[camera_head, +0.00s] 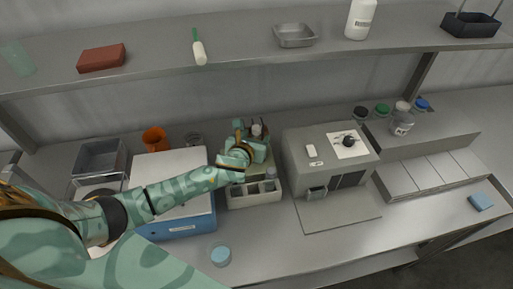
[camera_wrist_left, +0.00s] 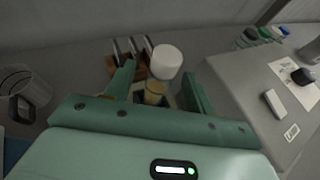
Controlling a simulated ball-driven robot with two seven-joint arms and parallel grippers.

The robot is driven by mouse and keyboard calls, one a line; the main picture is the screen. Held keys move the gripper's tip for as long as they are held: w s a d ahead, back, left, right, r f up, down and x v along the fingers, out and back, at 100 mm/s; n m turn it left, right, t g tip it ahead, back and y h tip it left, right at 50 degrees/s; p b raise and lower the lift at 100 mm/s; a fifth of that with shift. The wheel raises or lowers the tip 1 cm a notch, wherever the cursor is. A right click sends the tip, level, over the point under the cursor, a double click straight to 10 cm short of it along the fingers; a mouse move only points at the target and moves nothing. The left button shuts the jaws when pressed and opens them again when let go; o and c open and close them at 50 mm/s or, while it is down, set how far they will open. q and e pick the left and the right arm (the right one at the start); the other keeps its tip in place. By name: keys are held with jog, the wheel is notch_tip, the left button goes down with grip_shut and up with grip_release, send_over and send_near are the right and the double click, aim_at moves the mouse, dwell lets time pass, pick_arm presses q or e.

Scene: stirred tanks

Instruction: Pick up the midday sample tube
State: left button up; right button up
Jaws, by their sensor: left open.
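A tube with a white cap (camera_wrist_left: 166,62) and an amber body (camera_wrist_left: 154,92) stands between the fingers of my left gripper (camera_wrist_left: 157,84) in the left wrist view. Both fingers are apart from it, and the gripper is open. In the head view my left gripper (camera_head: 258,139) is over the back of a cream rack (camera_head: 240,199), with the white cap (camera_head: 257,129) just beyond it. The gripper hides much of the rack and the tube's lower part. I cannot read which sample the tube is. My right gripper is not in view.
A grey box-shaped instrument (camera_head: 300,171) stands close to the right of the rack. A white and blue device (camera_head: 178,229) is under my left forearm. A steel shelf (camera_head: 225,66) runs above the bench. A brown holder (camera_wrist_left: 113,66) is left of the tube.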

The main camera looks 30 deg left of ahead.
pick_arm(q)
jog(key=shift+s, duration=0.1)
jog(key=c, duration=0.3)
grip_shut()
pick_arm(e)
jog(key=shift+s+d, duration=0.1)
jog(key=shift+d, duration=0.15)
pick_arm(q)
jog(key=shift+r, duration=0.15)
